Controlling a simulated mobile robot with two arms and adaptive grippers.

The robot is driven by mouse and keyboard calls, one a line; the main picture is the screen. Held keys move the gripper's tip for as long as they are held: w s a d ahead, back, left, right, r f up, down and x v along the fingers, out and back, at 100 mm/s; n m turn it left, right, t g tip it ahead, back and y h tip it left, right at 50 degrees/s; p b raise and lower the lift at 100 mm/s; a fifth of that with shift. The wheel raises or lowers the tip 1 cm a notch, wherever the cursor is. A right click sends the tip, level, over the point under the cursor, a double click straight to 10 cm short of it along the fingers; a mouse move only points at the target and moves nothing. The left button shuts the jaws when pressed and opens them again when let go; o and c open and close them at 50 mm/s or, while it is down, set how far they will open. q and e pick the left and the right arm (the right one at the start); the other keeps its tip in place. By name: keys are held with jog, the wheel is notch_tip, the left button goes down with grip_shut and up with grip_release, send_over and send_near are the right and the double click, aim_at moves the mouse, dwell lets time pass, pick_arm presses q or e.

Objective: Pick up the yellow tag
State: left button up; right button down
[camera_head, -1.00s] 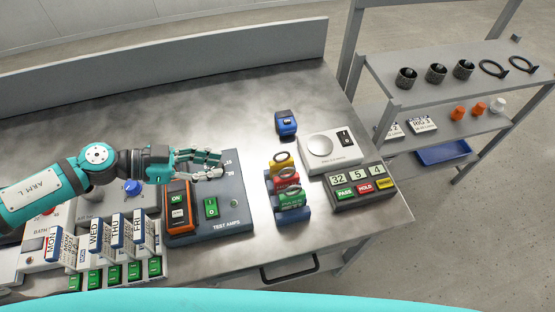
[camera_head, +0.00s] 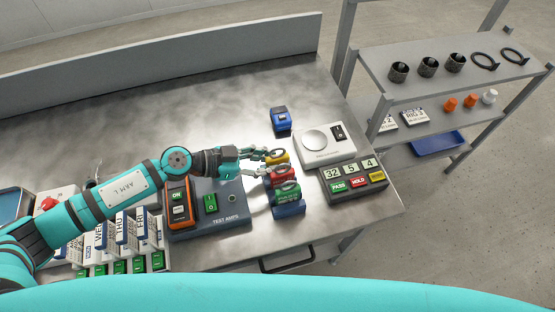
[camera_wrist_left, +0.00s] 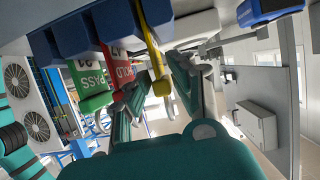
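The yellow tag (camera_head: 280,159) stands at the far end of the row on the blue tag rack (camera_head: 289,210), behind the red tag (camera_head: 284,180) and the green tag (camera_head: 287,194). My left gripper (camera_head: 264,157) is at the yellow tag's left side, partly over it. In the left wrist view the yellow tag (camera_wrist_left: 152,48) reaches down between the two fingers, which stand apart on either side of it. I cannot tell whether a finger touches it. The red tag (camera_wrist_left: 121,66) and green tag (camera_wrist_left: 88,75) are beside it there. My right gripper is out of view.
A blue device (camera_head: 281,119) sits behind the rack. A white scale (camera_head: 316,142) and a panel with PASS and HOLD buttons (camera_head: 352,180) are to the right. The test amps station (camera_head: 230,214) is left, under my arm. Open bench lies behind.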

pick_arm(q)
jog(key=shift+c, duration=0.4)
grip_shut()
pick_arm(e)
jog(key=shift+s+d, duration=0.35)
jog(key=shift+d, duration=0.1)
